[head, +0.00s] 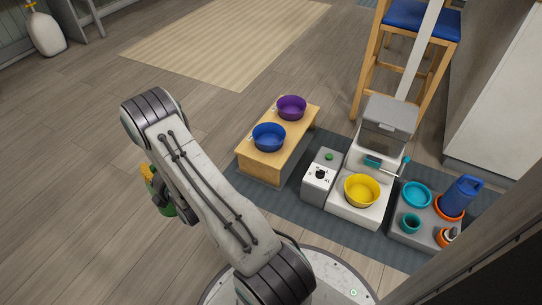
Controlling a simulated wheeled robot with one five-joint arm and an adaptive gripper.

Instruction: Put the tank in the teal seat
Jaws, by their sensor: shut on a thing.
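A blue tank-like bottle with a handle (462,193) stands in an orange ring seat (444,210) on the grey stand at the right. A wide teal ring seat (416,195) beside it is empty. A smaller teal cup (411,223) is in front of that. My gripper (165,193) is mostly hidden behind my own arm at the left, far from the stand. It is shut on a green thing with a yellow part (151,176). Only an edge of this thing shows, so I cannot tell what it is.
A white dispenser (389,115) with a yellow bowl (362,190) and a knobbed box (322,177) stand left of the grey stand (399,233). A wooden bench (254,166) holds blue (269,137) and purple (291,107) bowls. A stool (420,22) stands behind.

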